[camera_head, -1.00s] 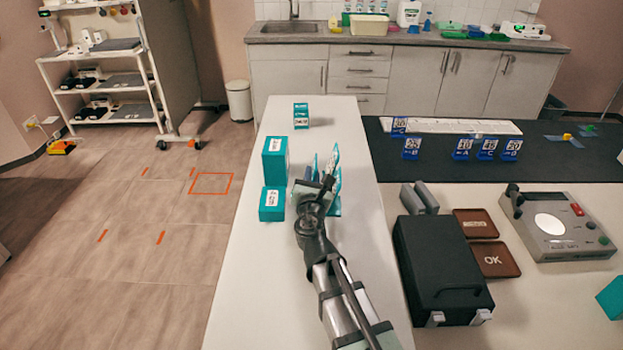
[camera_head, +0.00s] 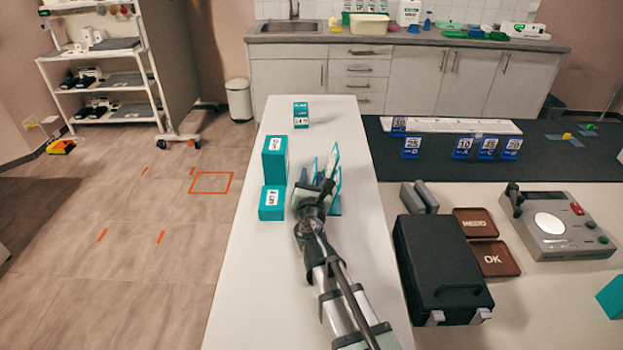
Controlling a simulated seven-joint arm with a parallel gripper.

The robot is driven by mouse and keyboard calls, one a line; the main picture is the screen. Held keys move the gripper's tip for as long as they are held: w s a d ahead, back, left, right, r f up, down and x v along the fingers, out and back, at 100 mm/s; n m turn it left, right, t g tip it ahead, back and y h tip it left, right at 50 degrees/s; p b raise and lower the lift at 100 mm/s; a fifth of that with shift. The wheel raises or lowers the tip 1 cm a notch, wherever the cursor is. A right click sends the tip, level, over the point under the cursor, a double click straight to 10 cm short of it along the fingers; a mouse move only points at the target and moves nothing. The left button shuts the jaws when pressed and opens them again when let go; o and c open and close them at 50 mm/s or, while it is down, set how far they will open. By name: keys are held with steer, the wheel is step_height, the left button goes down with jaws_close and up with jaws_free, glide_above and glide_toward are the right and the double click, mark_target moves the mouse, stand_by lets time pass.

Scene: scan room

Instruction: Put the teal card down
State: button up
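Thin teal-and-white upright pieces, which look like cards or a card stand (camera_head: 334,160), stand on the white table right by my gripper. A teal part also shows just right of the fingers. My gripper (camera_head: 322,186) is low over the table in front of them and covers part of them. I cannot tell which piece is the teal card, or whether the fingers touch or hold one. The fingers are too small and overlapped to show whether they are open or shut.
Teal boxes stand left of my gripper: a tall one (camera_head: 275,158) and a short one (camera_head: 271,203). Another teal box (camera_head: 300,115) stands farther back. A black case (camera_head: 440,265) lies to the right. The white table (camera_head: 345,120) is clear toward the back.

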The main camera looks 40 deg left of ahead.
steer(key=shift+r, duration=0.15)
steer(key=v, duration=0.7)
steer(key=shift+s+d, duration=0.2)
steer(key=shift+s, duration=0.05)
steer(key=shift+s+d+r, duration=0.15)
steer(key=shift+d, duration=0.15)
steer(key=shift+x, duration=3.8)
steer(key=shift+c, duration=0.5)
